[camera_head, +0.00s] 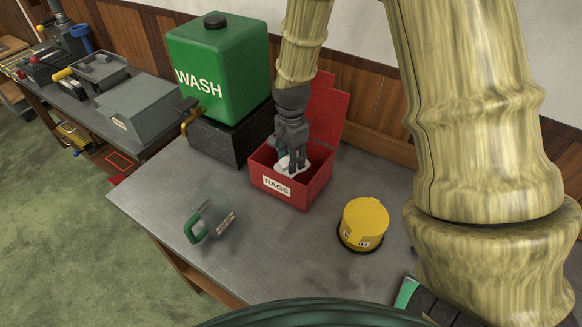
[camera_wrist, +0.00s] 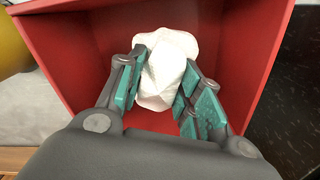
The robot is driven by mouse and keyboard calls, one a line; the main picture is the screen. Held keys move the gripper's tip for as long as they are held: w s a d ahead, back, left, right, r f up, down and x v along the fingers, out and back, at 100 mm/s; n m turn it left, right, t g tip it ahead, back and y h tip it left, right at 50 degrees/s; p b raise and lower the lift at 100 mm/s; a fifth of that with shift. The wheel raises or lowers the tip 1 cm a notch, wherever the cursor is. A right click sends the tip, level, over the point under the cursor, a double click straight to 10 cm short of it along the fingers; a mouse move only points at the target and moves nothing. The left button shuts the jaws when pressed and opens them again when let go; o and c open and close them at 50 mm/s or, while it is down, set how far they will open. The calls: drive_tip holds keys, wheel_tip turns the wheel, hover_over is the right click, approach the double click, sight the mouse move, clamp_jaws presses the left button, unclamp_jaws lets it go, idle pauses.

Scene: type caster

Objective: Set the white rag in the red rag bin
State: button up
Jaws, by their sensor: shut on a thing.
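The red rag bin (camera_head: 302,191), labelled RAGS, stands on the grey table with its lid up at the back. My gripper (camera_head: 290,164) points down inside the bin's opening. It is shut on the white rag (camera_head: 283,166), a crumpled bundle. In the wrist view the rag (camera_wrist: 165,72) sits between the teal finger pads of my gripper (camera_wrist: 160,92), within the red bin walls (camera_wrist: 65,45). I cannot tell whether the rag touches the bin floor.
A green WASH tank (camera_head: 225,65) on a black block (camera_head: 222,138) stands left of the bin. A yellow round container (camera_head: 364,220) is to the right. A green-handled tool (camera_head: 205,226) lies in front on the grey table (camera_head: 270,245). A second bench is at far left.

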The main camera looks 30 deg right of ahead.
drive_tip(key=shift+s+f, duration=0.15)
drive_tip(key=shift+f, duration=0.5)
drive_tip(key=shift+f+p, duration=0.55)
drive_tip(key=shift+f, duration=1.05)
drive_tip(key=shift+f, duration=0.15)
drive_tip(key=o, duration=1.2)
drive_tip(key=shift+c, duration=0.2)
drive_tip(key=shift+r+b, duration=1.5)
drive_tip(key=shift+r, duration=4.65)
